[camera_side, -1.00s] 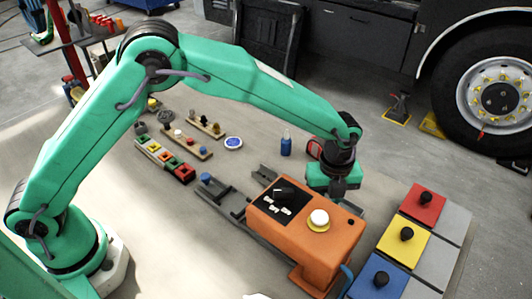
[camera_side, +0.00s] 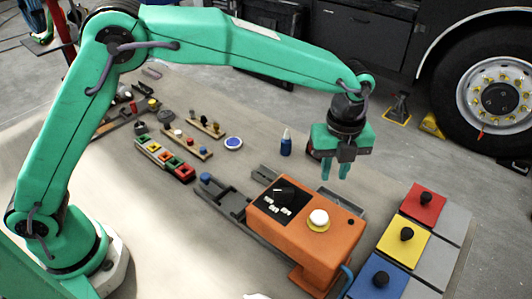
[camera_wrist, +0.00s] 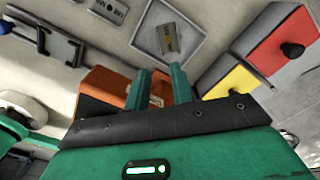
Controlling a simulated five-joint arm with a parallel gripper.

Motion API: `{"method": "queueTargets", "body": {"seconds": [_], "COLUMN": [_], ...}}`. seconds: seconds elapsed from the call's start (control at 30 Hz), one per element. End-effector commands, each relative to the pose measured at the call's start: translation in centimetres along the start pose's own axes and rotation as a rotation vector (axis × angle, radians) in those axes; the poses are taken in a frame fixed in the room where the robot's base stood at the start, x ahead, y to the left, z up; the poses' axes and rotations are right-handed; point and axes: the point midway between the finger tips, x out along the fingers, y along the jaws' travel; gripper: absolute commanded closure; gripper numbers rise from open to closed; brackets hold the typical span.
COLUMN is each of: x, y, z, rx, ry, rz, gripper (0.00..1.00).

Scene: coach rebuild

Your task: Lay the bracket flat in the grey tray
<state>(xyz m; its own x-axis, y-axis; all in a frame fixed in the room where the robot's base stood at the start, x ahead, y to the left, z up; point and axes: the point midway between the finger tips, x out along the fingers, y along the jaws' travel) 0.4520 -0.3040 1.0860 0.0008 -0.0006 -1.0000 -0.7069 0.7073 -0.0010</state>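The bracket (camera_wrist: 172,38) is a small flat-looking metal piece, grey with a tan, dark-marked end, in the wrist view. It lies within the outline of the grey tray (camera_wrist: 148,32); whether it is fully flat I cannot tell. In the side view part of the tray (camera_side: 348,199) shows behind the orange box, and the bracket is hidden. My gripper (camera_side: 335,172) is above the tray, pointing down, with its two green fingers apart and nothing between them. The fingers also show apart in the wrist view (camera_wrist: 158,84), just below the bracket in the picture.
The orange box (camera_side: 310,225) with a white knob stands close in front of the tray. Red (camera_side: 423,205), yellow and blue panels with black knobs lie to the right. A blue bottle (camera_side: 286,144) stands to the left behind. Bench room is clear around the bottle.

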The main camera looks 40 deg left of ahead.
Motion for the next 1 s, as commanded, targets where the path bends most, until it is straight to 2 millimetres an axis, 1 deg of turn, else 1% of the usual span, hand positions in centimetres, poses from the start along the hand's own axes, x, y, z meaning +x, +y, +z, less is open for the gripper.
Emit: {"method": "queueTargets", "body": {"seconds": [0.37,0.47,0.57,0.67,0.77,0.87,1.0], "x": [0.0,-0.3,-1.0,-2.2,-3.8,-5.7,-8.1], "y": [0.0,0.2,0.7,1.7,3.2,5.3,8.6], "z": [0.0,0.2,0.7,1.5,2.6,3.9,5.5], "rx": [-0.001,-0.016,-0.055,-0.129,-0.234,-0.366,-0.570], "ry": [0.000,-0.001,-0.002,-0.005,-0.007,-0.009,-0.007], "rz": [0.000,-0.004,-0.013,-0.029,-0.052,-0.081,-0.125], "gripper": [0.76,0.76,0.76,0.76,0.76,0.76,0.76]}}
